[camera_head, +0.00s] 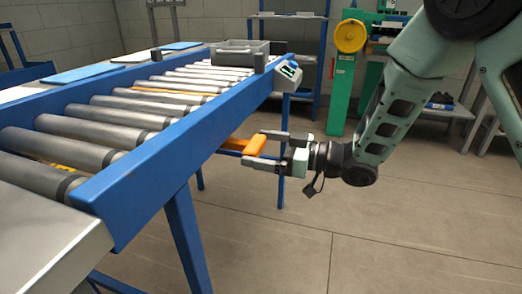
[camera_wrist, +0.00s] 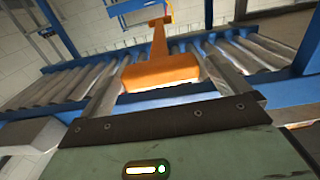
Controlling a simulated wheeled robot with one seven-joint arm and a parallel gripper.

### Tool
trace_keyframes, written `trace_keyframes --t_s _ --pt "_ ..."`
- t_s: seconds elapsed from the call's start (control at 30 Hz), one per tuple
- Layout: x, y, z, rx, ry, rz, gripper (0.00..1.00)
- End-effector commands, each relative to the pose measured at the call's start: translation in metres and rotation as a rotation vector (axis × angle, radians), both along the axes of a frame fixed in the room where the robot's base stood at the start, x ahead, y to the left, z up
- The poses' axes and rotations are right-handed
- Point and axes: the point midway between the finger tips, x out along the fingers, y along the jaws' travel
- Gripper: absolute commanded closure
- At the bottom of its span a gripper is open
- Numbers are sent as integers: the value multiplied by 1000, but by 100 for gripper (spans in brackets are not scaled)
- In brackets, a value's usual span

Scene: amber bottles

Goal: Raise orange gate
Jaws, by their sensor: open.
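The orange gate shows as a T-shaped handle (camera_head: 237,145) at the near side of the blue roller conveyor, below its side rail. An orange strip (camera_head: 165,91) also shows between the rollers. In the wrist view the handle's wide end (camera_wrist: 160,73) sits in the middle, with its stem running away from me. My gripper (camera_head: 258,147) is open, reaching in from the right, with one finger on each side of the handle's end. I cannot tell whether the fingers touch it.
The blue conveyor rail (camera_head: 190,148) runs beside my gripper, with a blue leg (camera_head: 187,235) below. A grey tray (camera_head: 238,53) stands at the conveyor's far end, near a small display box (camera_head: 288,75). A green machine (camera_head: 342,85) stands behind.

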Motion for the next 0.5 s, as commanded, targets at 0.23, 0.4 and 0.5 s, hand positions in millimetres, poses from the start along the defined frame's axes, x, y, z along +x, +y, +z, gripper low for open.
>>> trace_keyframes --t_s 0.23,0.4,0.5 --pt "2 6 0 0 0 0 0" --pt "2 6 0 0 0 0 11" --pt "2 6 0 0 0 0 39"
